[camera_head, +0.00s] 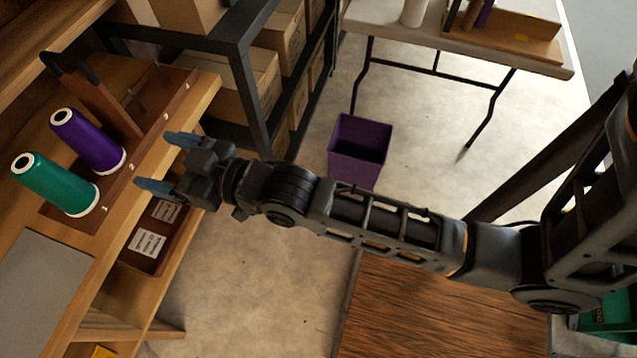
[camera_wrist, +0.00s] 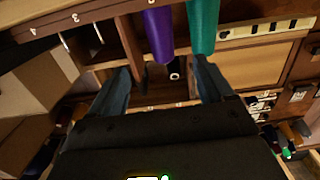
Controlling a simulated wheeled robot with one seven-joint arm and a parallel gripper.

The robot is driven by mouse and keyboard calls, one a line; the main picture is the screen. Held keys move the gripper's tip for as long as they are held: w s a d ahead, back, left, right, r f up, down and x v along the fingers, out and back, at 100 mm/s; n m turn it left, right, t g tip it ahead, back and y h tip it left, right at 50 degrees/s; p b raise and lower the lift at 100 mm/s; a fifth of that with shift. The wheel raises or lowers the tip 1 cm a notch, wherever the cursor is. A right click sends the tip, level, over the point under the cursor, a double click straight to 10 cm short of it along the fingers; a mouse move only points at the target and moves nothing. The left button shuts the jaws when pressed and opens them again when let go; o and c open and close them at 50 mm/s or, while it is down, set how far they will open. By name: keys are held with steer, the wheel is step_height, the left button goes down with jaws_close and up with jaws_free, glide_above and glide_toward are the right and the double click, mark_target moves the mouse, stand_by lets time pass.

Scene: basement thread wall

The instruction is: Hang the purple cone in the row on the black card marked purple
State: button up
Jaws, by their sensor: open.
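The purple cone (camera_head: 88,140) sits tilted on a brown wooden rack (camera_head: 178,88) at the left, with a white rim at its base. A teal cone (camera_head: 55,185) is beside it, nearer the camera. My gripper (camera_head: 167,162) is open and empty. Its blue fingers point towards the rack, a short way right of the purple cone and apart from it. In the wrist view the purple cone (camera_wrist: 158,36) shows beyond and roughly between the fingers, with the teal cone (camera_wrist: 203,26) to its right. I cannot make out a black card marked purple.
A lower shelf with white labels (camera_head: 148,243) is under the rack. Dark metal shelving with cardboard boxes (camera_head: 235,83) stands behind. A purple bin (camera_head: 358,150) is on the floor, near a table (camera_head: 450,40). Open floor (camera_head: 250,285) lies below my arm.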

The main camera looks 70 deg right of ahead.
steer(key=s+r+g, duration=0.1)
steer(key=s+r, duration=0.1)
steer(key=s, duration=1.3)
steer(key=s+r+g, duration=0.1)
steer(key=s+r, duration=0.2)
steer(key=s, duration=1.3)
steer(key=shift+g, duration=0.3)
